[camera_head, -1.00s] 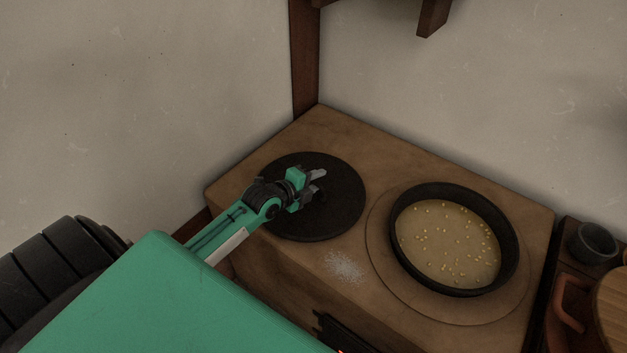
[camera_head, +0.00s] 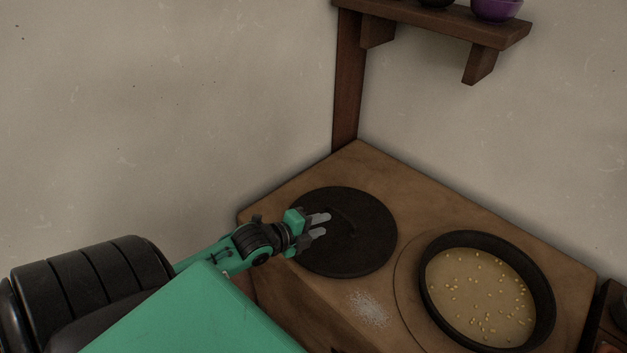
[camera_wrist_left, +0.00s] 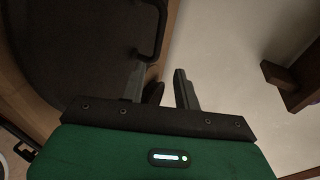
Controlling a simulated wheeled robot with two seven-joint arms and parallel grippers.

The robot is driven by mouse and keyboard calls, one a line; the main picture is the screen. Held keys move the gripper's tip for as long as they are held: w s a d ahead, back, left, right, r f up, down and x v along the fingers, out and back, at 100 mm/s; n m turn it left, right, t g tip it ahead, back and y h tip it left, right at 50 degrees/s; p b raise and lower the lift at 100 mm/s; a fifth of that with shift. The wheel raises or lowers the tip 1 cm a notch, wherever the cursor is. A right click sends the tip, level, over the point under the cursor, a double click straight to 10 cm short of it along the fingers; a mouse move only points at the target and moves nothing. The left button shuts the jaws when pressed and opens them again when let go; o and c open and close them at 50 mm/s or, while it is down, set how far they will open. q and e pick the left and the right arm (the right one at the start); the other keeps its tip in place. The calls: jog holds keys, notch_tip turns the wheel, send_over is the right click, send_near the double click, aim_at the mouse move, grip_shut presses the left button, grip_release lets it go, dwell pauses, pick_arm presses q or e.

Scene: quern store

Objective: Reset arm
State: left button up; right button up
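My left gripper (camera_head: 318,226) is in the head view, over the left part of a round black lid (camera_head: 362,246) on the counter. Its two grey fingers are apart with nothing between them. The left wrist view also shows the fingers (camera_wrist_left: 160,88) spread and empty. There the lid (camera_wrist_left: 75,45) with its dark handle (camera_wrist_left: 155,30) lies to the left of the fingers, and the handle is apart from them. My right gripper is not in view.
A black-rimmed pan (camera_head: 546,300) with yellow grains stands on the right of the brown counter (camera_head: 375,165). White powder (camera_head: 369,309) lies in front of the lid. A wooden shelf (camera_head: 440,22) with a purple bowl (camera_head: 497,8) hangs on the wall above.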

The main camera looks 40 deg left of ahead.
pick_arm(q)
jog(key=shift+s+a+r, duration=0.1)
jog(key=shift+s+r, duration=0.1)
jog(key=shift+s, duration=0.25)
